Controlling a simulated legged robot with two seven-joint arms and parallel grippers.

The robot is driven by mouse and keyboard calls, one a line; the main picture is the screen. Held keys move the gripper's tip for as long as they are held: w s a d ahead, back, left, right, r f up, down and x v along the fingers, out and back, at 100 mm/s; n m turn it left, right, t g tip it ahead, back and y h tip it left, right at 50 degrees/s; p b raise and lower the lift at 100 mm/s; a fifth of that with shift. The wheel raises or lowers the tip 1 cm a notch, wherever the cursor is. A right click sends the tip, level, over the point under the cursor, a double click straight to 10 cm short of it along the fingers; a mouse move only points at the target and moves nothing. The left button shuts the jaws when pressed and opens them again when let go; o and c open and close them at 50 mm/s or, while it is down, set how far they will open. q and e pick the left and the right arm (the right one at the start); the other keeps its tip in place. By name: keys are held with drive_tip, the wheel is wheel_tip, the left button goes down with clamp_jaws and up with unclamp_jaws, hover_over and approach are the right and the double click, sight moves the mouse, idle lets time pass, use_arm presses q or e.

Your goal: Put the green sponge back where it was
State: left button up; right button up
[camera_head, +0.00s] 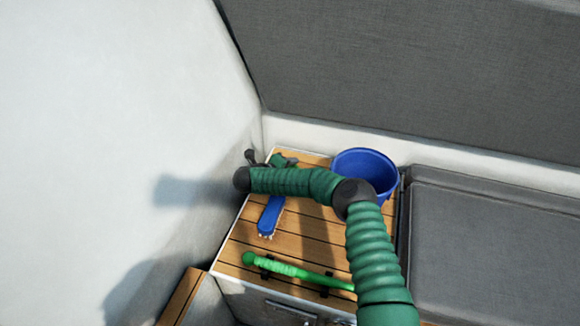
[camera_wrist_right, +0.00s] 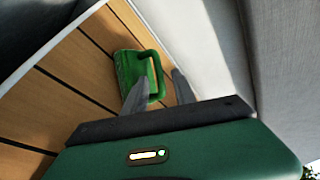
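The green sponge (camera_wrist_right: 128,68), a block with a green loop handle, rests on the wooden slats in the right wrist view. In the head view it shows as a small green patch (camera_head: 279,159) at the back of the wooden top, partly hidden by my right arm. My right gripper (camera_wrist_right: 160,78) is open, with its two grey fingers apart and the sponge's handle showing between them. Whether the fingers touch the handle I cannot tell. In the head view the right gripper (camera_head: 254,158) is small and dark beside the white wall. My left gripper is not in view.
A blue bucket (camera_head: 366,169) stands at the back right of the wooden top (camera_head: 303,227). A blue brush (camera_head: 270,214) lies left of centre and a long green-handled tool (camera_head: 290,268) lies along the front. A white wall (camera_head: 120,120) closes the left; grey cushions (camera_head: 490,245) are right.

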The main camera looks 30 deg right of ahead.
drive_tip(key=p+v, duration=0.3)
drive_tip(key=v, duration=0.8)
drive_tip(key=shift+a+r, duration=0.2)
drive_tip(key=shift+a, duration=0.15)
drive_tip(key=shift+s, duration=0.1)
